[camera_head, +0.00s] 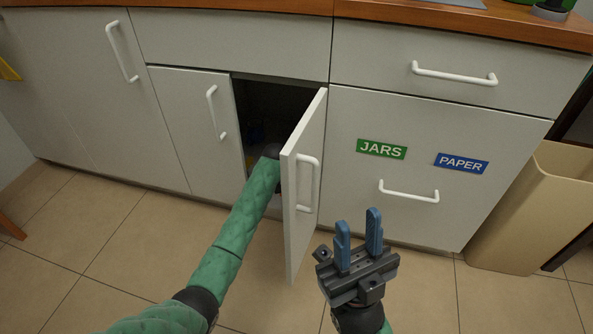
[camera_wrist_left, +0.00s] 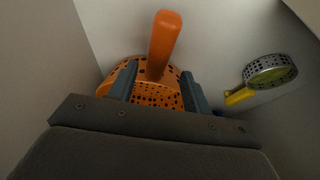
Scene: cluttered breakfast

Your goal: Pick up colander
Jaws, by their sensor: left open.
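An orange perforated colander (camera_wrist_left: 155,94) with a thick orange handle shows in the left wrist view, inside the cabinet. My left gripper (camera_wrist_left: 159,72) is open, with its two blue fingers on either side of the colander's handle and bowl. I cannot tell whether the fingers touch it. In the head view my left arm reaches through the open cabinet door, and its gripper is hidden inside. My right gripper (camera_head: 358,229) is open and empty, held in front of the cabinets to the right of the open door.
A metal strainer (camera_wrist_left: 270,72) with a yellow handle lies to the right inside the cabinet. The open door (camera_head: 306,190) stands close beside my left arm. A beige bin (camera_head: 530,215) stands at the right. Floor tiles in front are clear.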

